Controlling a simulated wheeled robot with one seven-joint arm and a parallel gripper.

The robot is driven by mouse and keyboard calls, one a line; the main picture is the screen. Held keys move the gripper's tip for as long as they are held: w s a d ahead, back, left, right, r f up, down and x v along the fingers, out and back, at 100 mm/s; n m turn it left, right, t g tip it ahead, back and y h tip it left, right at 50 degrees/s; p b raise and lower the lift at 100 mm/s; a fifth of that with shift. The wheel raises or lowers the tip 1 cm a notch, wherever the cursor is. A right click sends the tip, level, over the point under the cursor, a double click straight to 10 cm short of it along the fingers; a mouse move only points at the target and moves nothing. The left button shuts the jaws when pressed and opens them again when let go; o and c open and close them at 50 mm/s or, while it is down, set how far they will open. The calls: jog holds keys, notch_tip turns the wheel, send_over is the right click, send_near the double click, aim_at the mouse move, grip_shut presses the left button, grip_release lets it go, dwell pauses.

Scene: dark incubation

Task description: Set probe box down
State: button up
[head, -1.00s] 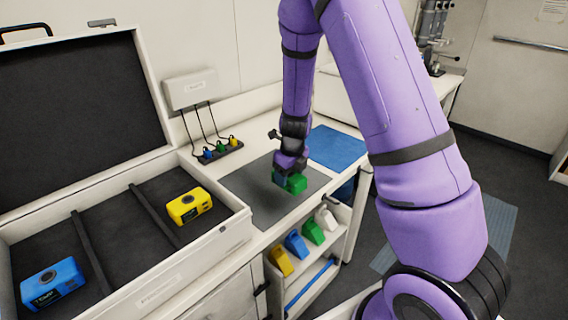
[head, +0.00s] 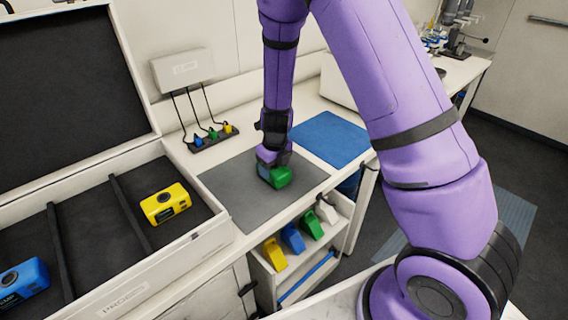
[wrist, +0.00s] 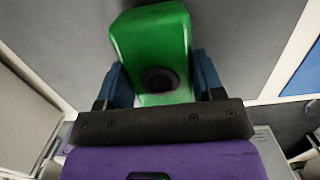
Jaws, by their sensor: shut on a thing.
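The green probe box (head: 279,177) is between the fingers of my gripper (head: 268,170), over the dark grey mat (head: 228,190) on the counter. In the wrist view the green box (wrist: 150,40) shows its round black port, with a blue finger on each side of my gripper (wrist: 158,85). My gripper is shut on the box. The box looks at or very near the mat surface; I cannot tell whether it touches. A yellow probe box (head: 166,203) and a blue probe box (head: 22,282) lie in separate compartments of the open case (head: 205,240).
A blue mat (head: 330,138) lies right of the grey mat. Behind it are a wall unit (head: 182,70) and a strip of coloured plugs (head: 212,138). Below the counter edge, a shelf (head: 300,262) holds yellow, blue, green and white pieces. Bare grey mat surrounds the box.

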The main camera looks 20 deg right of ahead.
jog(key=shift+f, duration=0.1)
jog(key=o, duration=1.2)
